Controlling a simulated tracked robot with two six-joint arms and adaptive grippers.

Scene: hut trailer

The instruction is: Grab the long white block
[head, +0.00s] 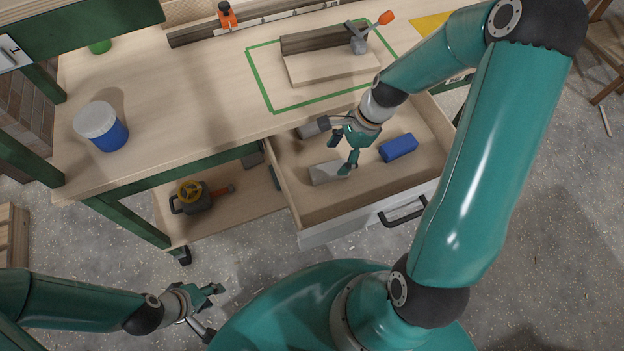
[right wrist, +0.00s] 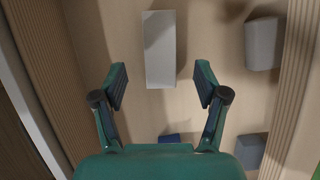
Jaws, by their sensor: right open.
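The long white block (head: 326,174) lies in the open drawer (head: 375,196), near its left front. In the right wrist view the white block (right wrist: 159,50) lies lengthwise ahead of the fingers, its near end about level with the gap between them. My right gripper (head: 346,149) is over the drawer, open and empty, and it partly covers the block in the head view. Its spread fingertips show in the right wrist view (right wrist: 160,84). My left gripper (head: 212,308) is low at the left, open and empty, far from the drawer.
A blue block (head: 398,147) lies right of the white one. A grey block (head: 312,129) lies at the drawer's back left. Drawer walls enclose the blocks. The workbench (head: 205,100) overhangs behind, with a blue jar (head: 107,133).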

